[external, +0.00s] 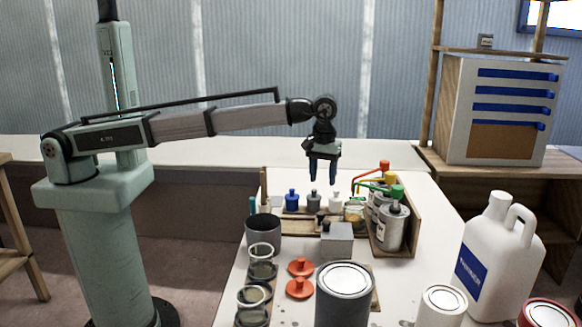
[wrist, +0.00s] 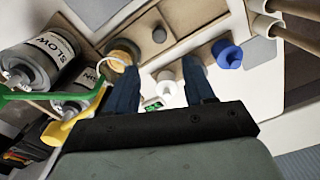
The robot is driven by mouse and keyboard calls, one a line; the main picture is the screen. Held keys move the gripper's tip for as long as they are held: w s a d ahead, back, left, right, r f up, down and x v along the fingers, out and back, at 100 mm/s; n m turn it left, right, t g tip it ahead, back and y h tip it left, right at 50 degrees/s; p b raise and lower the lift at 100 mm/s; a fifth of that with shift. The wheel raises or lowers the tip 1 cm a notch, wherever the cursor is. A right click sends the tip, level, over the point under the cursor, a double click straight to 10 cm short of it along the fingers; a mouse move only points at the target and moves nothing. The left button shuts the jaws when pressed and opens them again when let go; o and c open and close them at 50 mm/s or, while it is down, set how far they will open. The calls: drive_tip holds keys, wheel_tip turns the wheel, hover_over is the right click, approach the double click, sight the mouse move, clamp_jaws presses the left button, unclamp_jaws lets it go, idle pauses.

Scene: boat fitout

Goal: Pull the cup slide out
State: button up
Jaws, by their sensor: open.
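My gripper (external: 325,182) hangs above the back of the bench, fingers down, open and empty. In the wrist view its two dark blue fingers (wrist: 160,84) are apart over the bottle row. No part is plainly marked as the cup slide. Clear cups (external: 262,252) stand at the bench's front left, beside a dark grey pot (external: 263,232). A grey box with a dark knob (external: 337,240) stands right of the pot, below and in front of my gripper. In the wrist view a white bottle (wrist: 170,92) shows between the fingers. Whether any part there slides is hidden.
A wooden rack (external: 408,236) holds cans with red, yellow and green handles, close right of my gripper. Blue (external: 292,200), grey and white bottles stand left of it. Red lids (external: 300,267), a large can (external: 346,298) and a white jug (external: 492,250) stand nearer the front.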

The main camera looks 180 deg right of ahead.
sight(321, 212)
wheel_tip(321, 212, down, 14)
drive_tip(key=shift+r, duration=0.2)
idle(0.4)
clamp_jaws()
idle(0.5)
